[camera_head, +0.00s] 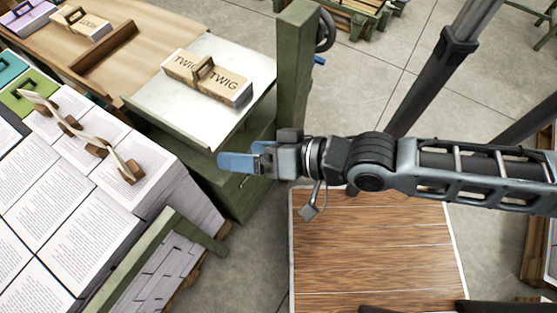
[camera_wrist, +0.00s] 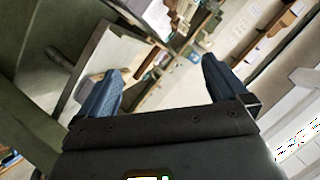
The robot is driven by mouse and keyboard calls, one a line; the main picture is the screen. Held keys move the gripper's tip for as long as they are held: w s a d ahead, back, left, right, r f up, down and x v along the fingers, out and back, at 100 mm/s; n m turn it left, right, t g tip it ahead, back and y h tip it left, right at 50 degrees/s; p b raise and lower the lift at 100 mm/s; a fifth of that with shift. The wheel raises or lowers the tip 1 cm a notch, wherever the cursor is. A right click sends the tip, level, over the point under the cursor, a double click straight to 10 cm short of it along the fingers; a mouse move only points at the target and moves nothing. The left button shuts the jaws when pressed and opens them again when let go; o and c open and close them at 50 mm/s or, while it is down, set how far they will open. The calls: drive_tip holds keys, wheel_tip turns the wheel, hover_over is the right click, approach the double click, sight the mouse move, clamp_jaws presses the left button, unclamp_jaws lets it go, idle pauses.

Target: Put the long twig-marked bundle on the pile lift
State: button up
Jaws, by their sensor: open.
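The long bundle marked TWIG (camera_head: 235,92) is a pale block with a brown handle on top. It lies on the white plate of the pile lift (camera_head: 172,118), beside a green upright post. My gripper (camera_head: 238,162) is apart from the bundle, in front of the plate and below the bundle in the head view. Its blue fingers are spread with nothing between them, as the wrist view (camera_wrist: 163,90) also shows.
The green post (camera_head: 297,65) stands right of the plate. A wooden bench (camera_head: 140,55) adjoins its left and bears another labelled block (camera_head: 84,24) and a dark brown bar (camera_head: 104,52). Printed sheet stacks (camera_head: 60,205) stand at left. A wooden platform (camera_head: 375,250) lies below my arm.

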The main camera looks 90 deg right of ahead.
drive_tip(key=s+a+r+n+t+y, duration=0.1)
drive_tip(key=s+a+r+n+y, duration=0.2)
drive_tip(key=n, duration=0.9)
drive_tip(key=s+a+r, duration=0.2)
drive_tip(key=a+r, duration=0.1)
drive_tip(key=r, duration=0.1)
drive_tip(key=shift+r+t+y, duration=0.25)
drive_tip(key=shift+t+y, duration=0.05)
drive_tip(key=shift+y, duration=0.1)
